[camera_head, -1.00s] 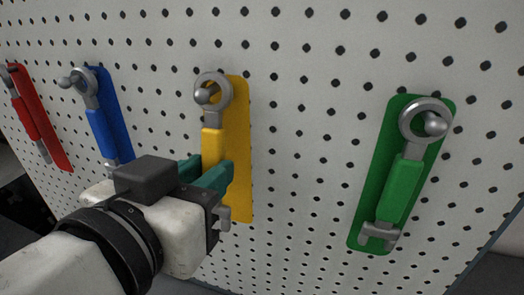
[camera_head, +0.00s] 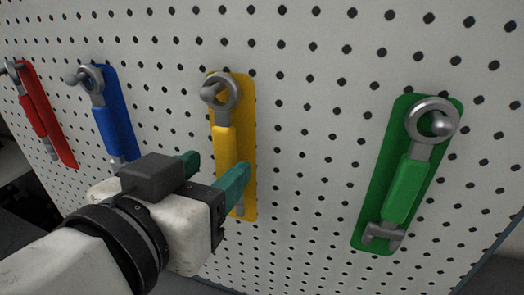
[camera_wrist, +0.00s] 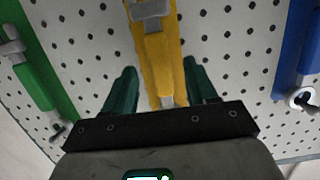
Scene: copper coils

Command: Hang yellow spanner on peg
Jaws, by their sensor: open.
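The yellow spanner (camera_head: 225,148) hangs upright in front of the yellow panel (camera_head: 248,135). Its grey ring is around a knobbed peg (camera_head: 209,92). Its lower end shows near the bottom of the panel. My gripper (camera_head: 213,170) is open and empty, just in front of the spanner's handle. In the wrist view my two teal fingers (camera_wrist: 161,82) stand apart, one on each side of the yellow spanner (camera_wrist: 158,55), without visible contact. The spanner's ring is hidden behind my gripper there.
A green spanner (camera_head: 404,190) hangs on its peg to the right. A blue spanner (camera_head: 104,128) and a red spanner (camera_head: 33,112) hang on the left. The pegboard (camera_head: 305,150) is bare between yellow and green.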

